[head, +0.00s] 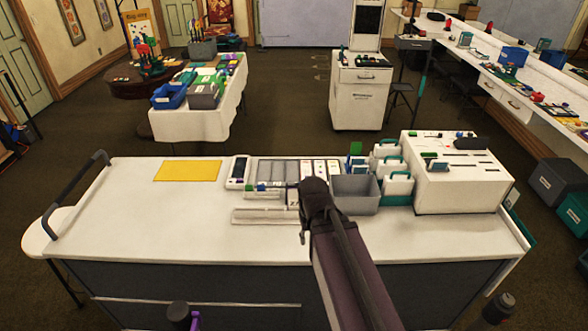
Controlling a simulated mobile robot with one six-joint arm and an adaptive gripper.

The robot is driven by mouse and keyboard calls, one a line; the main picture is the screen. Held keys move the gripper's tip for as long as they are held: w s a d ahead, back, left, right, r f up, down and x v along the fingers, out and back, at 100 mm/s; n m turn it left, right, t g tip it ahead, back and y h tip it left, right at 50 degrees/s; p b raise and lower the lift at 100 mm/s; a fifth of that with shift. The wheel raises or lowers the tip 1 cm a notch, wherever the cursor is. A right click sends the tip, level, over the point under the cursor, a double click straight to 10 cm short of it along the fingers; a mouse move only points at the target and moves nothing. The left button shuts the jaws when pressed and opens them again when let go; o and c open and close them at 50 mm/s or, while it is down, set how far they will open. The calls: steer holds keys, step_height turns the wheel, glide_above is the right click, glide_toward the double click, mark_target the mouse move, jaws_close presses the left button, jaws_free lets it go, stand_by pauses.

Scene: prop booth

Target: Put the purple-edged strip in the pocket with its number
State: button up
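A row of pale upright pockets or slots (292,170) stands near the back middle of the white bench, with small coloured pieces in front of it. I cannot read any numbers on it. No purple-edged strip can be made out for certain. A small purple patch (195,320) shows at the bottom edge beside a dark round shape, and I cannot tell what it is. My dark arm reaches in from the lower right and covers part of the bench by the pockets. My gripper's fingers cannot be seen.
A yellow mat (189,171) lies on the bench's left side. A grey bin (355,193), several white and teal holders (397,185) and a large white box (461,184) stand right of the pockets. The bench's front left is clear.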

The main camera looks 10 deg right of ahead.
mark_target(295, 198)
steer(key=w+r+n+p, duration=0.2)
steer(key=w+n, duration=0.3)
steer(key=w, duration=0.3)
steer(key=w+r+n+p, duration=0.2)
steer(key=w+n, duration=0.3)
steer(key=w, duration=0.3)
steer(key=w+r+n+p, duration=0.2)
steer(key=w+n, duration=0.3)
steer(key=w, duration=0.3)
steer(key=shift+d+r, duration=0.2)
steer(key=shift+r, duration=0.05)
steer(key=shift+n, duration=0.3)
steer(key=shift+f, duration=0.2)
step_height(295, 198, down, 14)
steer(key=b, duration=1.3)
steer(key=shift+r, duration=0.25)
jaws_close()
